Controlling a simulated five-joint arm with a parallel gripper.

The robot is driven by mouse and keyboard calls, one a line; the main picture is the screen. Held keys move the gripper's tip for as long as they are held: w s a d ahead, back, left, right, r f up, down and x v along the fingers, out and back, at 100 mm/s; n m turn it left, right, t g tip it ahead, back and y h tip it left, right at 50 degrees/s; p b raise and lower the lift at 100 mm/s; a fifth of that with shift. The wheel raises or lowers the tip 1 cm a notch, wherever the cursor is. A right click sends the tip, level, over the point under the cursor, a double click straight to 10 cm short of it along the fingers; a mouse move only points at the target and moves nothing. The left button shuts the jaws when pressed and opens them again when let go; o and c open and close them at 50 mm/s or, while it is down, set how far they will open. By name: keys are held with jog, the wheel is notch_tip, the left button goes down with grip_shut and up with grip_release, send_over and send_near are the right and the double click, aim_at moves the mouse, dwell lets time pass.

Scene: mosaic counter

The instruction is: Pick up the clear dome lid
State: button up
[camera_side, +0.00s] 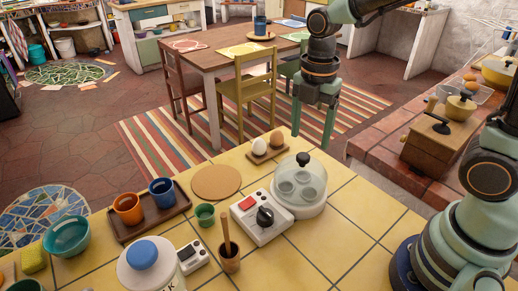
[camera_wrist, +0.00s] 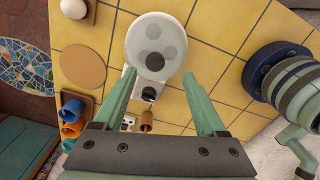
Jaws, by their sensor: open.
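The clear dome lid (camera_side: 289,172) with a black knob sits on the white egg cooker (camera_side: 262,217) on the yellow tiled counter. Several round cups show through it. In the camera_wrist view the lid (camera_wrist: 137,38) is a pale circle ahead of the fingertips, with dark round spots near its middle.
A small wooden board with two eggs (camera_side: 268,146) is close behind the lid. A round cork mat (camera_side: 215,182), a green cup (camera_side: 205,214) and a wooden mortar with pestle (camera_side: 230,258) stand to the left. The counter tiles to the right are clear.

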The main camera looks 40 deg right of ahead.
aim_at(304, 155)
jog(key=shift+w+a+f, duration=0.1)
jog(key=shift+w+f, duration=0.1)
jog(key=shift+f, duration=1.15)
jog(key=shift+w+f, duration=0.15)
jog(key=shift+f, duration=1.2)
grip_shut()
